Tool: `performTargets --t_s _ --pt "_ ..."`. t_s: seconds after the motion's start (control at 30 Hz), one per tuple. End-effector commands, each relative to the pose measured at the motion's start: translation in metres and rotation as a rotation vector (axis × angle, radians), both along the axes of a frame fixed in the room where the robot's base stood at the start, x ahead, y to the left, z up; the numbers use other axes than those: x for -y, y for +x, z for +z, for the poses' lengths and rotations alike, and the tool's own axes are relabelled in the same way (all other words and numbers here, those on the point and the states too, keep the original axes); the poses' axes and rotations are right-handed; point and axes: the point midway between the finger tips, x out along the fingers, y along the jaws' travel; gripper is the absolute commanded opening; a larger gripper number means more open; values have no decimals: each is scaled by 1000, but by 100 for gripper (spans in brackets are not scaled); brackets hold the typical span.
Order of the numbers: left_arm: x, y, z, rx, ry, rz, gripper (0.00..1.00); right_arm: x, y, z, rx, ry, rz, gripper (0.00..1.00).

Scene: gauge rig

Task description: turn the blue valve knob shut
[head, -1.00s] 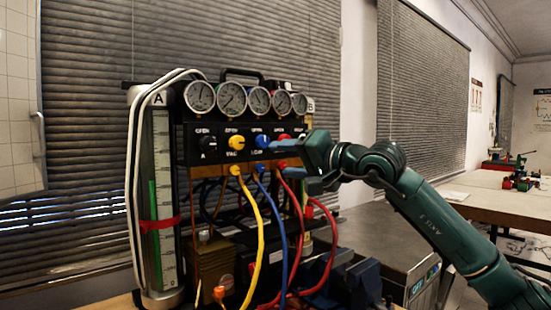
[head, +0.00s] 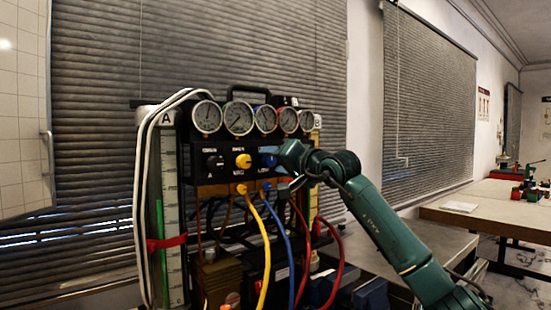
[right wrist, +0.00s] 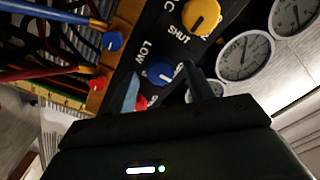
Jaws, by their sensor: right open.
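The blue valve knob (head: 268,160) is on the black panel under the gauges in the head view, partly covered by my right gripper (head: 275,154). In the right wrist view the blue knob (right wrist: 160,72) shows between the two fingertips of my open right gripper (right wrist: 161,78), one finger on each side. I cannot tell whether either finger touches it. The word SHUT is printed on the panel near the yellow knob (right wrist: 202,15), and LOW by the blue one. My left gripper is not in view.
A yellow knob (head: 243,161) and a black knob (head: 214,161) sit left of the blue one. A red knob (right wrist: 141,102) is close by one finger. Round gauges (head: 239,117) line up above. Blue (head: 284,235), yellow and red hoses hang below.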

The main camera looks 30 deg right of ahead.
Motion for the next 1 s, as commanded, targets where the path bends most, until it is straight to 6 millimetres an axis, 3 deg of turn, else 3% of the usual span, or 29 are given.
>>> performTargets --t_s 0.33,0.87,1.0 --pt "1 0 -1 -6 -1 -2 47 0 4 0 1 0 0 52" --pt "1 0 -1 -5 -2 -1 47 0 4 0 1 1 1 9" --pt "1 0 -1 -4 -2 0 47 0 4 0 0 4 1 8"
